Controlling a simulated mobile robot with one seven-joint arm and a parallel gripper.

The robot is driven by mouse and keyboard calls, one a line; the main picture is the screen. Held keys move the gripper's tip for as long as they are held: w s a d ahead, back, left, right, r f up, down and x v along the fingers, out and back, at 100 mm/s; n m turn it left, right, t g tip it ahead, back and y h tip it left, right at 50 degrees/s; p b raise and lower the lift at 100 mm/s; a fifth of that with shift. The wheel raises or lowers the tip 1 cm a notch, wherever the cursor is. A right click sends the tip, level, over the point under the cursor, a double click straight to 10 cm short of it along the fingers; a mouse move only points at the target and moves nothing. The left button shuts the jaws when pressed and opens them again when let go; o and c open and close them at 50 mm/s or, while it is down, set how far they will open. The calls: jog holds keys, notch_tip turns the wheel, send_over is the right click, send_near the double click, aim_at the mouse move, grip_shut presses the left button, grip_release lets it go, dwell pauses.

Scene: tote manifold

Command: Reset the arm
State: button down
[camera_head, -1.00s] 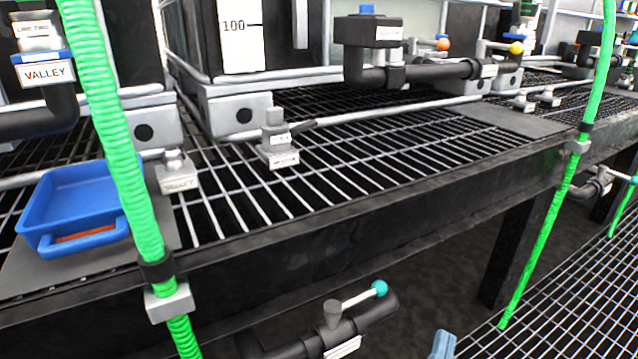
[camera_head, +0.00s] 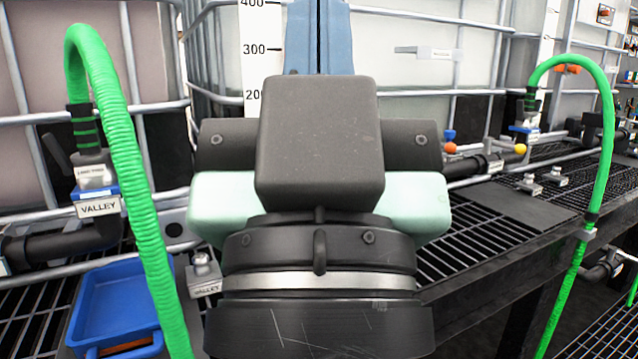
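My arm's end with my gripper (camera_head: 319,30) fills the middle of the head view. The dark wrist and housing are close to the camera, with pale green parts at both sides. Blue-grey finger-like parts rise upward behind the housing, with a thin dark line between them. Their tips run out of the top of the picture, so I cannot tell whether they are apart or hold anything. The arm hides the middle of the grated shelf and part of the tank behind it.
Another green hose (camera_head: 607,130) arches at the right. The caged tank (camera_head: 420,75) stands behind my arm.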

notch_tip(320, 180, up, 36)
jog(key=p, duration=3.3)
jog(key=shift+f, duration=0.25)
